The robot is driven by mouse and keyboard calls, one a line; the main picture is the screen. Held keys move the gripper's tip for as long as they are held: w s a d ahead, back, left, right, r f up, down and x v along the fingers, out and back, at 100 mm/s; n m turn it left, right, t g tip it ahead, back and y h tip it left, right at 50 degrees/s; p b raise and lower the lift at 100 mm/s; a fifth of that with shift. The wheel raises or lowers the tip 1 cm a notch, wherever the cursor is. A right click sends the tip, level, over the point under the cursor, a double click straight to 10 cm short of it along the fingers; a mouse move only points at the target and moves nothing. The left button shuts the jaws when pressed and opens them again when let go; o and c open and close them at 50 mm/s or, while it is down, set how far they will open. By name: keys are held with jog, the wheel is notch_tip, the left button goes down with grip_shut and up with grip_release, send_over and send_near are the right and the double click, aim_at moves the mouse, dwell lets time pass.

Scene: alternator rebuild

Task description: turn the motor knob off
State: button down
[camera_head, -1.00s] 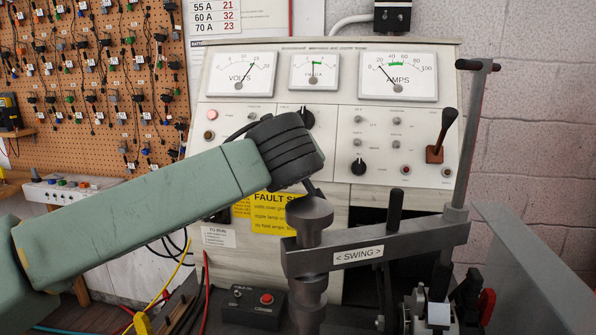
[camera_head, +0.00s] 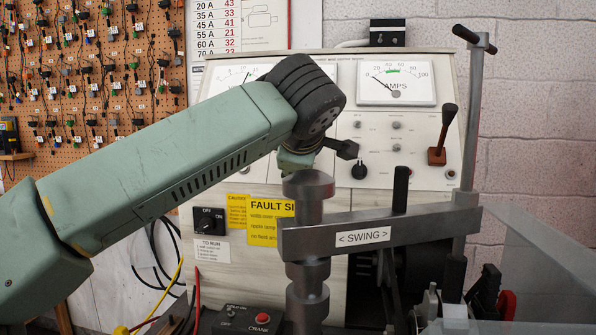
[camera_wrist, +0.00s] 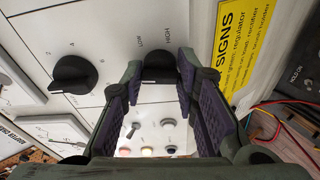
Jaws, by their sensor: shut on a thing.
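In the wrist view my gripper (camera_wrist: 160,85) has its fingers on both sides of a black knob (camera_wrist: 160,66) marked LOW and HIGH on the white panel. The fingers close on this knob; its pointer direction is partly hidden. In the head view my arm covers this knob and most of the gripper. Another black knob (camera_head: 209,220), marked OFF and ON, sits low on the panel front above a "TO RUN" label. My gripper is up and to the right of it. I cannot read the word motor at either knob.
A numbered black dial (camera_wrist: 73,75) is beside the held knob. The steel swing arm (camera_head: 345,237) and its post (camera_head: 308,210) stand in front of the panel. A crank box (camera_head: 245,320), a brown-based lever (camera_head: 441,140) and loose cables are near.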

jog(key=shift+n, duration=0.6)
jog(key=c, duration=1.2)
grip_release()
jog(key=shift+c, duration=0.2)
jog(key=v, duration=1.2)
jog(key=shift+w+r, duration=0.1)
jog(key=shift+r, duration=0.05)
